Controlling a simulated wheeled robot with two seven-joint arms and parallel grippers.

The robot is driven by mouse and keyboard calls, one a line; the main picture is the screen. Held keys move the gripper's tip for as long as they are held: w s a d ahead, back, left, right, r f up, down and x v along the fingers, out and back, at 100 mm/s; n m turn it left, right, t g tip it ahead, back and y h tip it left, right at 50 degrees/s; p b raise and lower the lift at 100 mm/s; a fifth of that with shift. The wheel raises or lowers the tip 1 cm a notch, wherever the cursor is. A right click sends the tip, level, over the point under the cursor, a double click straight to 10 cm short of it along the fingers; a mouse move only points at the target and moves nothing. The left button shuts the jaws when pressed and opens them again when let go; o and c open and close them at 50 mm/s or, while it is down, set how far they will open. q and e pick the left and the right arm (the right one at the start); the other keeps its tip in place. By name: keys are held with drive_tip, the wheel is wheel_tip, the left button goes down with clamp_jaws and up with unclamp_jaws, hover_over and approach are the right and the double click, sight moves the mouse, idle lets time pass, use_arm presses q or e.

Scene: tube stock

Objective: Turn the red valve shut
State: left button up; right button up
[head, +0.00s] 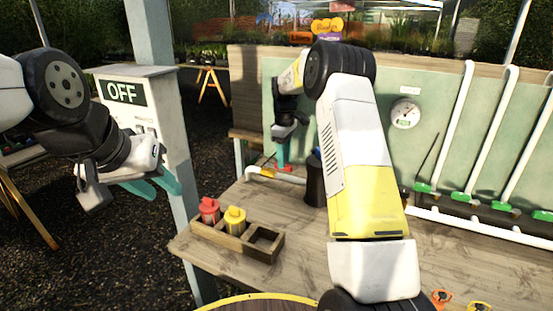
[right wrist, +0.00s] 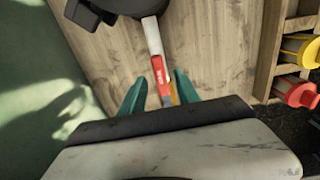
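The red valve handle (right wrist: 161,75) lies between the teal fingers of my right gripper (right wrist: 160,92) in the right wrist view. The fingers are open, one on each side, with a gap to the handle. The handle lies roughly in line with the white pipe (right wrist: 153,35). In the head view my right gripper (head: 281,153) is low over the far left of the bench, by the white pipe (head: 283,176); a bit of the red valve (head: 268,168) shows beneath it. My left gripper (head: 158,186) is open and empty, beside the post with the OFF sign (head: 122,92), away from the bench.
A wooden tray (head: 228,240) holds a red canister (head: 209,210) and a yellow canister (head: 235,220). A dark cylinder (head: 314,180) stands close to the right of the valve. A gauge (head: 405,113) and white pipes with green fittings are at the back right.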

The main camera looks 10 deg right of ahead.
drive_tip(key=shift+f, duration=0.85)
clamp_jaws()
idle(0.8)
